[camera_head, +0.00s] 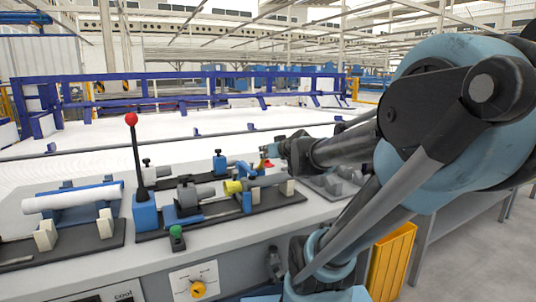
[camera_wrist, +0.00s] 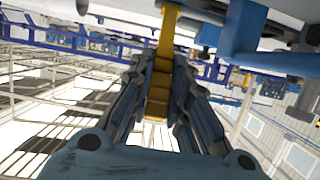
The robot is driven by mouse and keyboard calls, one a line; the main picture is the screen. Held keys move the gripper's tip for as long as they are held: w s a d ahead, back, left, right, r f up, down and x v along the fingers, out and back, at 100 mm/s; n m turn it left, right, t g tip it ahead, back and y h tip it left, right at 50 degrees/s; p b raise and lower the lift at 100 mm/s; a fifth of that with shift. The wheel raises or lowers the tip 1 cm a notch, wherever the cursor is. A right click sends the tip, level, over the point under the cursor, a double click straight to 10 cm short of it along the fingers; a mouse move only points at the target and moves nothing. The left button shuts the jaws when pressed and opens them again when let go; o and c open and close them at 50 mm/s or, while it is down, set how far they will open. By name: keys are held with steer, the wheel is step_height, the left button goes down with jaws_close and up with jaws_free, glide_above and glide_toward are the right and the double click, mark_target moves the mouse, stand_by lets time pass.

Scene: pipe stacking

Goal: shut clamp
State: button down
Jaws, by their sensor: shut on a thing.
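My gripper (camera_head: 270,150) reaches in from the right over the far side of the bench fixture. In the wrist view its two fingers (camera_wrist: 162,75) are closed around a yellow-orange clamp handle (camera_wrist: 166,42). A small orange-red part shows below the fingertips in the head view (camera_head: 264,164). The blue clamp body (camera_head: 240,168) stands beside it. A grey pipe with a yellow ring (camera_head: 233,187) lies across the fixture. A blue body with a pipe also shows in the wrist view (camera_wrist: 243,35). The exact handle angle is hard to tell.
A red-knobbed lever (camera_head: 132,120) stands upright on a blue block at left. A white pipe (camera_head: 72,197) rests on a separate stand at far left. A green button (camera_head: 177,232) sits at the front.

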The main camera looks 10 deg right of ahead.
steer(key=shift+s+f, duration=0.1)
steer(key=shift+f, duration=0.1)
steer(key=c, duration=1.5)
jaws_free()
steer(key=shift+r, duration=0.1)
steer(key=shift+s, duration=0.1)
steer(key=shift+v, duration=3.5)
steer(key=shift+d, duration=0.1)
steer(key=shift+s, duration=0.1)
